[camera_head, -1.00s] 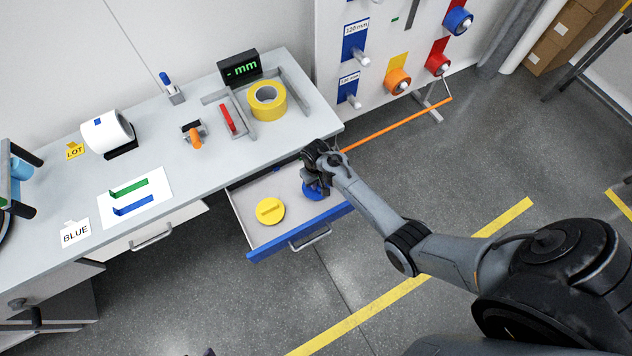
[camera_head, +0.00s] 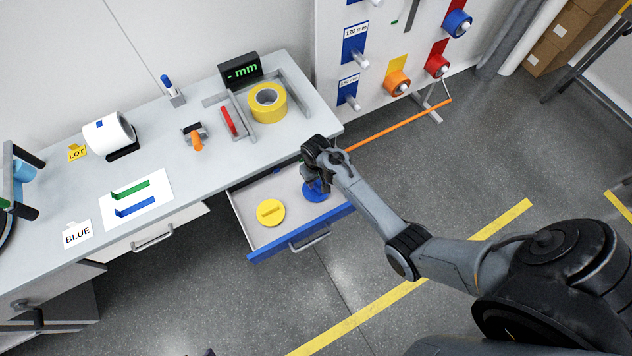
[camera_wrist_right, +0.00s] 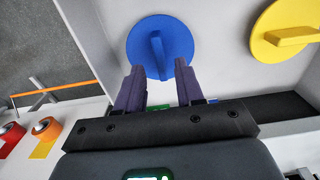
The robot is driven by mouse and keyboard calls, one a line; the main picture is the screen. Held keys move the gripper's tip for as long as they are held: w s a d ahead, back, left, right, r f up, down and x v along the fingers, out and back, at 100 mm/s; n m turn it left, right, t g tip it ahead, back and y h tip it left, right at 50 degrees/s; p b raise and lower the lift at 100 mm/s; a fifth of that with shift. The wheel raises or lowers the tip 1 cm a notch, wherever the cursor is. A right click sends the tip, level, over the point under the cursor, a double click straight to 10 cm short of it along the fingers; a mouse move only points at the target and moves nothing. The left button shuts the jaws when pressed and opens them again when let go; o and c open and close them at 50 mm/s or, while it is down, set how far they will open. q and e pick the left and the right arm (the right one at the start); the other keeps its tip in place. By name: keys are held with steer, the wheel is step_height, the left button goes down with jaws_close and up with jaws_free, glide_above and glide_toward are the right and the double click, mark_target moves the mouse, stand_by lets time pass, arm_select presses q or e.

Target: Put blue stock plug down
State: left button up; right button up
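The blue stock plug (camera_head: 316,191) is a round disc with a raised grip bar, lying in the open drawer (camera_head: 250,218) towards its right side. In the right wrist view the blue plug (camera_wrist_right: 152,42) lies flat on the pale drawer floor. My right gripper (camera_head: 311,181) is above the blue plug. Its fingers (camera_wrist_right: 158,75) stand apart, with the near end of the grip bar seen between their tips and nothing clamped. A yellow plug (camera_head: 270,212) lies to the left in the same drawer.
The bench top (camera_head: 225,172) is just behind the drawer. It carries a yellow tape roll (camera_head: 267,104), a white roll (camera_head: 107,132) and a mm display (camera_head: 240,69). An orange bar (camera_head: 400,125) runs from the bench's right end to the peg board. Floor in front is clear.

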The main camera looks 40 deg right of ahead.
mark_target(316, 185)
step_height(316, 185, up, 8)
steer(key=p, duration=0.1)
steer(key=s+a+r+n+t, duration=0.1)
steer(key=s+a+r, duration=0.2)
steer(key=s, duration=0.4)
steer(key=s+a+r+n+t, duration=0.1)
steer(key=s+a+r+n, duration=0.1)
steer(key=s, duration=0.5)
steer(key=s+a+r+n+t, duration=0.1)
steer(key=s+a+r, duration=0.3)
steer(key=s+r, duration=0.2)
steer(key=shift+s+a+r+n+t, duration=0.25)
steer(key=shift+s+n+t, duration=0.05)
steer(key=shift+s, duration=0.55)
step_height(316, 185, up, 21)
steer(key=p, duration=2.2)
step_height(316, 185, down, 59)
steer(key=b, duration=5.9)
steer(key=shift+r, duration=0.2)
